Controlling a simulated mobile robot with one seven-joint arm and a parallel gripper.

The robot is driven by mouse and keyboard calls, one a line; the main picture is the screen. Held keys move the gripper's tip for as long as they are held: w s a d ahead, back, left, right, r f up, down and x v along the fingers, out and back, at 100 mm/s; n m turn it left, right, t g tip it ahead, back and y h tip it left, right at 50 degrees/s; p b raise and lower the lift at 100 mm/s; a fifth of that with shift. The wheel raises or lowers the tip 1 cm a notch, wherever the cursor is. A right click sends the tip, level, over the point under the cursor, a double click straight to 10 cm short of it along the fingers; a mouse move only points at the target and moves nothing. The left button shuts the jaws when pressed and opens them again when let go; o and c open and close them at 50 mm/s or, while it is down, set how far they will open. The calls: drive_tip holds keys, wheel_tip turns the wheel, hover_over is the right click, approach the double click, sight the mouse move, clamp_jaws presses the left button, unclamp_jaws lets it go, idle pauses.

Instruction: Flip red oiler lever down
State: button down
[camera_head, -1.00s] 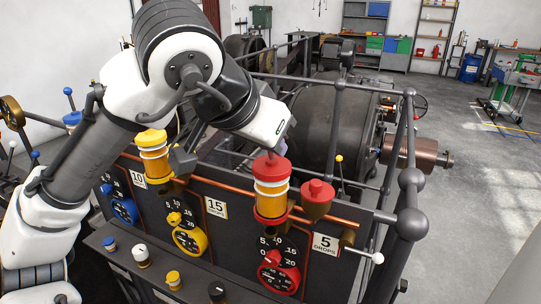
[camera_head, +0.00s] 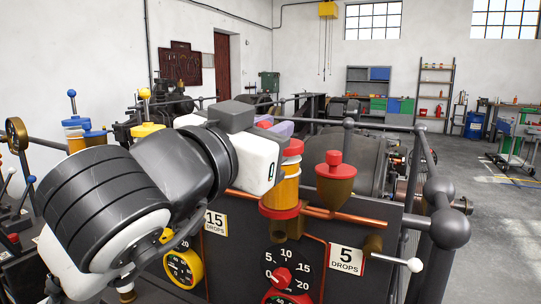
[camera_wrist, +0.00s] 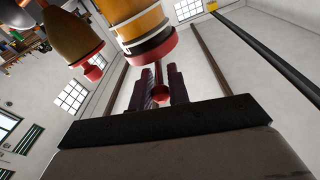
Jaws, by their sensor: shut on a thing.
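The red oiler (camera_head: 279,190) has a yellow body with red bands and stands on the black panel, left of a brass cup with a red cap. In the wrist view its body (camera_wrist: 138,22) hangs from the top of the picture, seen upside down. Its thin red lever (camera_wrist: 161,92) has a ball end and sticks out from the oiler's red cap. My gripper (camera_wrist: 162,88) has its two dark fingers either side of the lever's ball, shut on it. In the head view my wrist hides the fingers and most of the lever.
The brass cup (camera_head: 335,185) with its red cap stands close right of the oiler. A copper pipe (camera_head: 350,218) runs along the panel's top. A grey railing post (camera_head: 447,215) stands to the right. A yellow-topped oiler (camera_head: 147,130) is behind my arm at left.

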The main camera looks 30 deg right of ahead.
drive_tip(key=shift+a+f+t+h+b, duration=0.1)
drive_tip(key=shift+f+t+h+b, duration=0.3)
drive_tip(key=shift+h+b, duration=0.55)
drive_tip(key=shift+b, duration=0.3)
drive_tip(key=shift+r, duration=0.1)
drive_tip(key=c, duration=1.4)
unclamp_jaws()
drive_tip(key=shift+c, duration=0.2)
drive_tip(key=b+v, duration=0.1)
drive_tip(key=v, duration=1.3)
drive_tip(key=shift+b, duration=0.3)
drive_tip(key=shift+o, duration=0.2)
